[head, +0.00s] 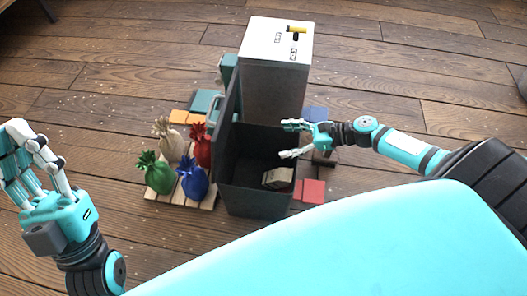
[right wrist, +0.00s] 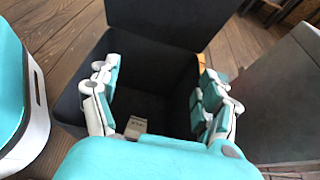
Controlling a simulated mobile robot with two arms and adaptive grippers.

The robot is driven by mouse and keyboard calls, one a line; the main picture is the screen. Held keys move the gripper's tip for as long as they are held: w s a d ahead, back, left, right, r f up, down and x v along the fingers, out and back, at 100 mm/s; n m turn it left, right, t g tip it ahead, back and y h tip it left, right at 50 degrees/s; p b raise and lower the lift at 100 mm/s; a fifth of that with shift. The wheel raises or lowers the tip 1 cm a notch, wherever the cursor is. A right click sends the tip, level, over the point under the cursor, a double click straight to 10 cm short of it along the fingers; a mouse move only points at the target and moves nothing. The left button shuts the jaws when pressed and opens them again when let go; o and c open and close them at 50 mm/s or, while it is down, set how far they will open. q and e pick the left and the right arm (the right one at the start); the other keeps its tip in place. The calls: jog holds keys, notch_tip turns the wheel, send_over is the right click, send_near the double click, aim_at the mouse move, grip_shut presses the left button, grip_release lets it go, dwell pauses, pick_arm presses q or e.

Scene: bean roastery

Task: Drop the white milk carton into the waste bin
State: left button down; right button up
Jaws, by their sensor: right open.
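The dark waste bin (head: 252,203) stands in the middle of the head view with its lid raised on the left side. A small off-white carton (head: 278,178), shaded, lies tilted on the bin's floor; it also shows in the right wrist view (right wrist: 136,127). My right gripper (head: 284,138) is open and empty over the bin's opening, apart from the carton below. In the right wrist view its spread fingers (right wrist: 155,75) frame the bin (right wrist: 62,100). My left gripper (head: 20,135) is raised at the far left, away from the bin; its finger spacing is unclear.
A tall grey cabinet (head: 277,60) with a white top stands behind the bin. Several tied sacks, including a green one (head: 155,174) and a blue one (head: 192,180), stand on a pallet left of the bin. Red blocks (head: 314,191) lie at its right. The wooden floor around is mostly clear.

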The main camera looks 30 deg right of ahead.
jog(key=shift+v, duration=2.25)
